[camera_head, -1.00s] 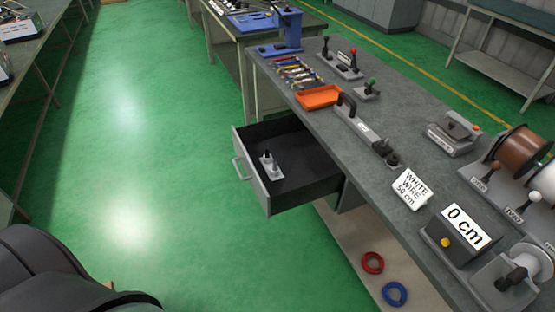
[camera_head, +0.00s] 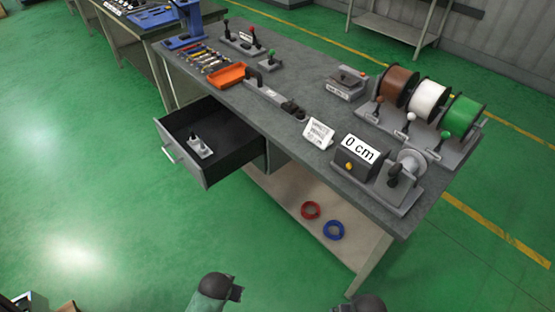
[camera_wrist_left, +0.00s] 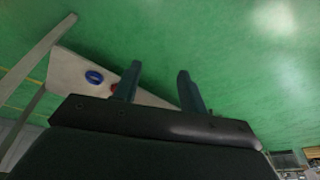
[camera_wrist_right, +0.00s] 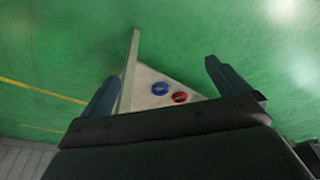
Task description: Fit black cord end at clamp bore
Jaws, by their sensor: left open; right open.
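I cannot make out a black cord or its end in any view, and no clamp bore can be told for sure. A long grey fixture (camera_head: 268,93) with a black handle and dark parts at its near end lies on the workbench (camera_head: 300,72). My left gripper (camera_wrist_left: 160,69) is open and empty over the green floor. My right gripper (camera_wrist_right: 162,70) is open and empty, also away from the bench top.
An open drawer (camera_head: 179,162) juts out, holding a small fixture (camera_head: 200,146). On the bench are an orange tray (camera_head: 220,77), a "0 cm" box (camera_head: 350,165), and brown, white (camera_head: 428,98) and green spools. Red (camera_head: 310,210) and blue (camera_head: 333,230) rings lie on the lower shelf.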

